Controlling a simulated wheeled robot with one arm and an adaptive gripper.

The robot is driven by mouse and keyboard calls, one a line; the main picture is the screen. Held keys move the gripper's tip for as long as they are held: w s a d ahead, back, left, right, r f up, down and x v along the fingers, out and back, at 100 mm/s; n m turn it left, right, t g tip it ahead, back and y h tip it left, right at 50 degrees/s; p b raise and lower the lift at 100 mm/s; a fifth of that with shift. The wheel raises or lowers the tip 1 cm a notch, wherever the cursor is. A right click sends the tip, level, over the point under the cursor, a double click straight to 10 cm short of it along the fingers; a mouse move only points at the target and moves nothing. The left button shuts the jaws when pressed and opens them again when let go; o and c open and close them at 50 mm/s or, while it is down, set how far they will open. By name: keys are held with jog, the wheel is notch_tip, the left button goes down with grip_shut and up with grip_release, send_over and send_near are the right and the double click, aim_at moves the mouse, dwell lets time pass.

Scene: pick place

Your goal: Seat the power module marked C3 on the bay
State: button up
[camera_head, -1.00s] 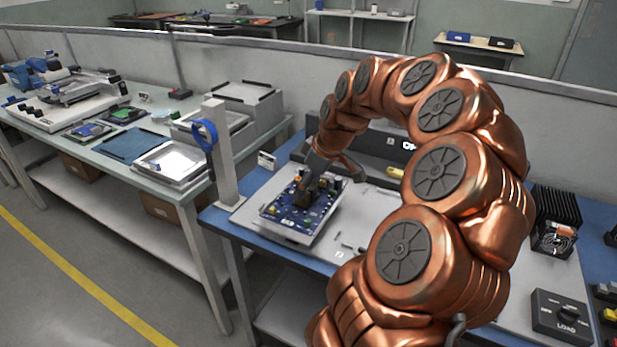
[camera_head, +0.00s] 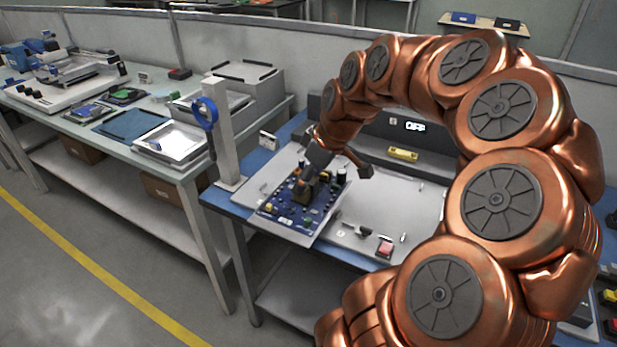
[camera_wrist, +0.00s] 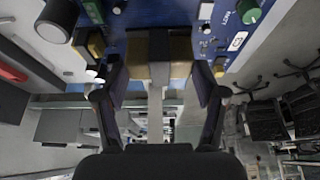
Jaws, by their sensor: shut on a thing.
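A blue circuit board (camera_head: 327,206) with several small parts on it is at the left of the pale work plate (camera_head: 385,215). My gripper (camera_head: 306,190) reaches down over the board. In the wrist view my gripper (camera_wrist: 158,85) is shut on a yellow-brown block with a dark middle (camera_wrist: 181,48), against the blue board (camera_wrist: 135,20). A dark unit with a lit OFF display (camera_head: 415,126) stands behind the plate; I cannot tell which part is the bay.
A white post with a blue ring (camera_head: 205,114) stands left of the board. A red-topped switch (camera_head: 385,247) and small loose-looking parts are on the plate. A yellow piece (camera_head: 403,154) is on the dark unit. A side table with trays (camera_head: 175,143) is at left.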

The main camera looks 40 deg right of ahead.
jog(key=shift+r, duration=0.65)
jog(key=shift+r+p, duration=0.4)
jog(key=shift+r, duration=0.65)
